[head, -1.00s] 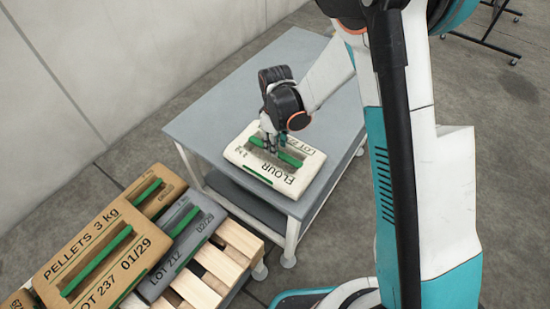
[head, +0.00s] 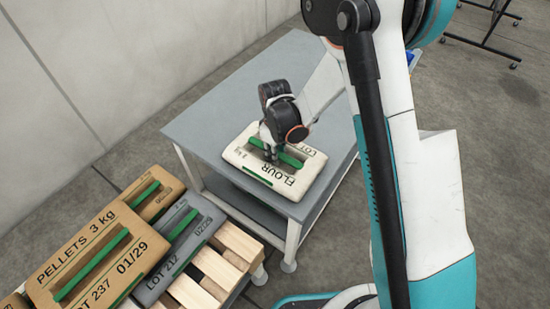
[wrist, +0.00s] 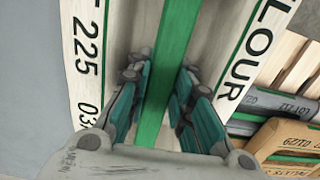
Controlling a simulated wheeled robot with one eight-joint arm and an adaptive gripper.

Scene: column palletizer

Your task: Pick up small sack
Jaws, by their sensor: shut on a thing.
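The small sack is a cream flour sack (head: 262,181) with black lettering and green strips. It lies flat on the grey table (head: 225,113) near its front edge. My gripper (head: 270,155) is over the middle of the sack. In the wrist view the sack's green handle strip (wrist: 167,60) runs between the two fingers of my gripper (wrist: 160,100), and they are shut on it. The sack appears to rest on the table. The fingertips are partly hidden by my wrist in the head view.
A wooden pallet (head: 232,243) stands at the lower left, close to the table. It bears brown pellet sacks (head: 90,258) and a grey sack (head: 185,240). The back of the table is clear. A pale wall (head: 90,70) stands at the left.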

